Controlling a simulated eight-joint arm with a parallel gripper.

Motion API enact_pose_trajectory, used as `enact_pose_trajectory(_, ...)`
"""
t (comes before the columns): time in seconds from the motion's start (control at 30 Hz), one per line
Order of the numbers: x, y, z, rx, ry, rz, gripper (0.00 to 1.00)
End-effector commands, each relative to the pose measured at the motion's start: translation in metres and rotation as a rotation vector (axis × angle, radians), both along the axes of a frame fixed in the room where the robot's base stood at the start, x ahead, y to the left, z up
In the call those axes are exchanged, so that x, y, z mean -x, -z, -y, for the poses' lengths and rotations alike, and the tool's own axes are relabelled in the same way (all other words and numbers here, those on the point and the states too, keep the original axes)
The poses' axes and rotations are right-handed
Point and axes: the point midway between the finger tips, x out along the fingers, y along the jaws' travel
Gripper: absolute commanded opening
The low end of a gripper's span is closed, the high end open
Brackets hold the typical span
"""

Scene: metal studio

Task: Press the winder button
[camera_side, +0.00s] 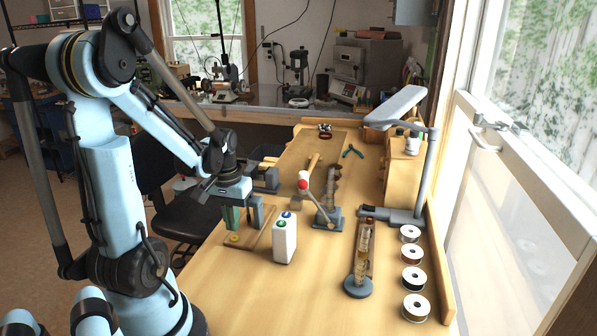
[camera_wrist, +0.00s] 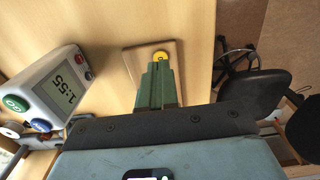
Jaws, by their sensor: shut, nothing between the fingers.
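A yellow round button (camera_wrist: 160,56) sits on a small wooden board (camera_wrist: 136,66) in the wrist view. It also shows in the side view (camera_side: 234,239) on the tabletop, at the board's front end. My gripper (camera_wrist: 158,70) has green stepped fingers, shut together with nothing between them. In the wrist view their tips point at the yellow button and hide its lower edge. In the side view my gripper (camera_side: 231,226) hangs just above the board; whether it touches the button cannot be told. A white box (camera_side: 285,243) with a green GO button (camera_wrist: 15,103) and a blue button (camera_wrist: 41,125) stands beside the board. Its display reads 1:55.
A hand lever with a red knob (camera_side: 303,180) stands behind the white box. A round-based stand (camera_side: 358,287) and several wire spools (camera_side: 414,307) are on the right. A lamp arm (camera_side: 428,170) rises at the right edge. The front tabletop is clear.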

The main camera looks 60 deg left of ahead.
Motion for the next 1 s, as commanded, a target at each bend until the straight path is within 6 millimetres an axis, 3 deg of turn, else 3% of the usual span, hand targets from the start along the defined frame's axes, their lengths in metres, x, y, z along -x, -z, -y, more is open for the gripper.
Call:
enact_pose_trajectory(0.3,0.000,0.023,0.000,0.000,0.000,0.000,0.00)
enact_pose_trajectory(0.77,0.000,0.026,0.000,0.000,0.000,0.000,0.00)
enact_pose_trajectory(1.0,0.000,0.039,0.000,0.000,0.000,0.000,0.00)
